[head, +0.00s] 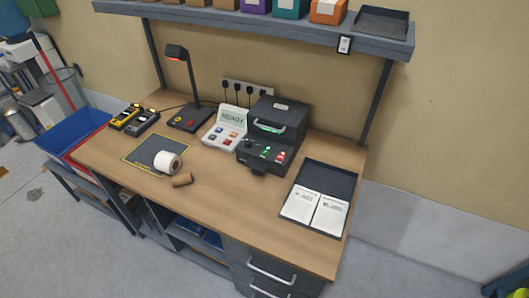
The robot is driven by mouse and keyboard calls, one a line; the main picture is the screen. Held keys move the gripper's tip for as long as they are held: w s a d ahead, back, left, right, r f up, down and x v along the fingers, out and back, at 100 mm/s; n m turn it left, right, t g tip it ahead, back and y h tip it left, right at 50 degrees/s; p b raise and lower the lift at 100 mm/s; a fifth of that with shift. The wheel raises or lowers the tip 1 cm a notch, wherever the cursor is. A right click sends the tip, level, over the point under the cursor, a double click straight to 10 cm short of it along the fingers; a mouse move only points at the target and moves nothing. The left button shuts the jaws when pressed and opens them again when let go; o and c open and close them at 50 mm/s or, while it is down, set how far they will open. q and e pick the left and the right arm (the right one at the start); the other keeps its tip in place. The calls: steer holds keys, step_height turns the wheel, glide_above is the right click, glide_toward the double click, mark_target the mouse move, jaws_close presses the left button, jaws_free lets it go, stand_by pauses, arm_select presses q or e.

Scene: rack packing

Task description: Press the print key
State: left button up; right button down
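A black printer-like machine (290,117) stands at the back of the wooden workbench, right of centre. Its front panel carries a green key (265,149), a red key (280,156) and small dark controls. A white console (232,115) with a green-lettered display and several coloured keys stands just left of it. The lettering is too small to tell which key is the print key. Neither of my grippers is in view, and nothing touches the machine or the console.
A black tray (345,183) holds white cards at the right. A lamp (191,85) stands left of the console. A shelf (240,23) overhangs the back.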

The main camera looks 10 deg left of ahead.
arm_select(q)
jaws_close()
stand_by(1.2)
